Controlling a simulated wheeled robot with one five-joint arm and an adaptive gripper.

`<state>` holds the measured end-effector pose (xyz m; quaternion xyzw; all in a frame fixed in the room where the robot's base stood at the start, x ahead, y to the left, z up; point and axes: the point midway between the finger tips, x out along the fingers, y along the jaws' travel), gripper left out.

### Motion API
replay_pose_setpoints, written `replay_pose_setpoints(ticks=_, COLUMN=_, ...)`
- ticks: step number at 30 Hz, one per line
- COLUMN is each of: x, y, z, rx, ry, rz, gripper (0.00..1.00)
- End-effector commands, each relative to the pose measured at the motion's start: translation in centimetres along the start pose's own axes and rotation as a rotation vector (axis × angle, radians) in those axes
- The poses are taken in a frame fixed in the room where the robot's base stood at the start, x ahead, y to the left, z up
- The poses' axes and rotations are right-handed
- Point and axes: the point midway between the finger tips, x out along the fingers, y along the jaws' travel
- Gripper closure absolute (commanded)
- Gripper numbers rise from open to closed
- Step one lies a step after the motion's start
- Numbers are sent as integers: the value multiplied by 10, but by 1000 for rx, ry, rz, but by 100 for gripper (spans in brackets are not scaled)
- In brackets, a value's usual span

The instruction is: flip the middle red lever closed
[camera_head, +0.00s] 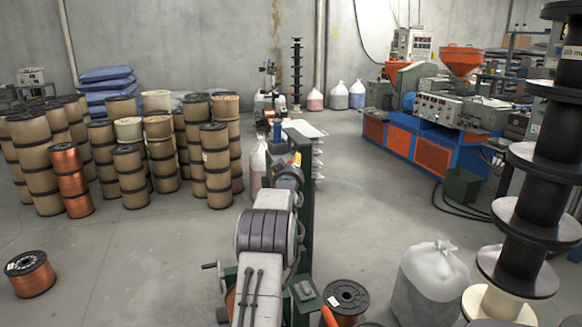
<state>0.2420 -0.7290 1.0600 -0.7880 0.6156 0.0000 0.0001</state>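No row of red levers shows clearly, and I cannot tell which part is the middle one. A small orange piece (297,159) shows near the top of a dark green post (303,195). What looks like my grey arm reaches away from the bottom centre, in front of this post, and covers part of the machinery. I cannot make out my gripper's fingers.
Wrapped spools (215,165) stand in stacks at the left. A copper spool (29,274) lies on the floor. A white sack (428,285) and a tall black spool stack (535,200) stand at the right. A blue-and-orange machine (425,140) is farther back. Floor at centre left is clear.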

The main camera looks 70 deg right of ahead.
Motion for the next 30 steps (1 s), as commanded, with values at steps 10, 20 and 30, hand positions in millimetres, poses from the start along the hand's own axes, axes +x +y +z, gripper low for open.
replay_pose_setpoints(ticks=10, x=0, y=0, z=0, rx=0, ry=1, rz=0, gripper=89)
replay_pose_setpoints(ticks=20, x=0, y=-1, z=0, rx=0, ry=3, rz=-1, gripper=100)
replay_pose_setpoints(ticks=30, x=-1, y=-3, z=0, rx=1, ry=4, rz=-5, gripper=100)
